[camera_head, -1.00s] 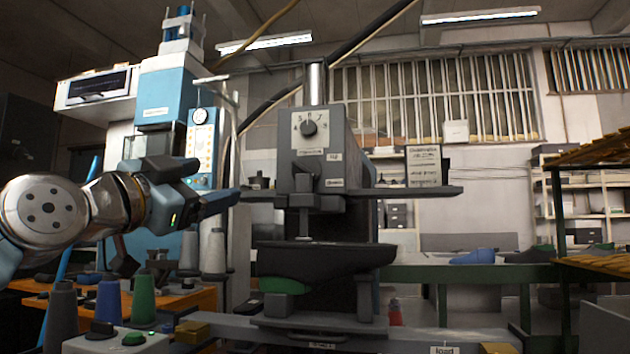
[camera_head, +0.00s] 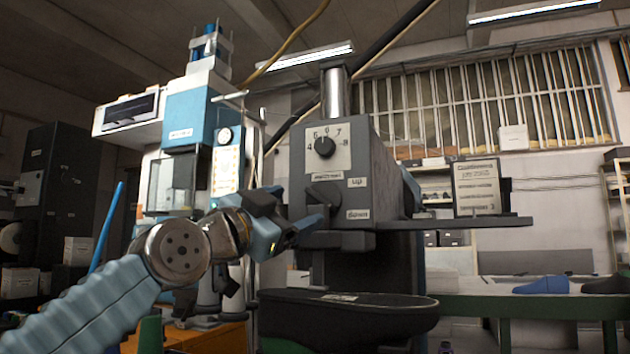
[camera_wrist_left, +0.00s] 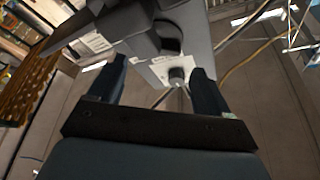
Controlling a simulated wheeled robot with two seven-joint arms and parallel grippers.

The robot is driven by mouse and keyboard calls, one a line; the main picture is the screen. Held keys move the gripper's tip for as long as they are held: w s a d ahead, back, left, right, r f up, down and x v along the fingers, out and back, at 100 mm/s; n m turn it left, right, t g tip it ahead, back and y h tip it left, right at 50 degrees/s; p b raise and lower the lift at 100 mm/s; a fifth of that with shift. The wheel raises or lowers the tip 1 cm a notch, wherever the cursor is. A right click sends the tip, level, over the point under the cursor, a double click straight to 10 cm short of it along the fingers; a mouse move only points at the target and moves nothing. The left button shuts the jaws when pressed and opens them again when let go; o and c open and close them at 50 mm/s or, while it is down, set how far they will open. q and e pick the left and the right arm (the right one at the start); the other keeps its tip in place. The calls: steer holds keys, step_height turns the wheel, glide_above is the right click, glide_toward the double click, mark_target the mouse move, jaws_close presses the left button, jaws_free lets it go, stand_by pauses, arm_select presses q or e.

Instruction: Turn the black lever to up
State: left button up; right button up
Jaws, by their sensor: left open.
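The black lever (camera_head: 325,194) sits on the front face of a dark grey machine (camera_head: 375,160), under a round dial. To its right are an "up" label (camera_head: 357,182) and a "down" label (camera_head: 358,214) below it. I cannot tell clearly which label the lever points at. My left gripper (camera_head: 298,214) is open, just left of and slightly below the lever, and looks empty. In the left wrist view its two fingers (camera_wrist_left: 155,85) stand apart, with the dark lever (camera_wrist_left: 167,44) beyond them. Contact with the lever cannot be made out.
The dial (camera_head: 325,147) is above the lever. A dark shelf with a printed sign (camera_head: 477,187) juts out to the right. A black rounded part (camera_head: 350,310) lies below. A blue and white machine (camera_head: 190,130) stands behind my left arm. A green-edged bench (camera_head: 520,305) is at right.

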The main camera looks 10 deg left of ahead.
mark_target(318, 199)
arm_select(q)
steer(key=p+x, duration=0.1)
steer(key=x, duration=0.1)
steer(key=p+x, duration=0.2)
steer(key=x, duration=0.1)
steer(key=shift+d+r, duration=0.1)
steer(key=shift+r, duration=0.15)
steer(key=shift+w+d+p, duration=0.3)
steer(key=shift+w, duration=0.4)
arm_select(e)
steer(key=r, duration=0.5)
steer(key=shift+s+a, duration=0.15)
steer(key=shift+a, duration=0.25)
arm_select(q)
steer(key=shift+c, duration=0.3)
arm_select(e)
steer(key=shift+f, duration=0.1)
arm_select(q)
steer(key=c, duration=0.7)
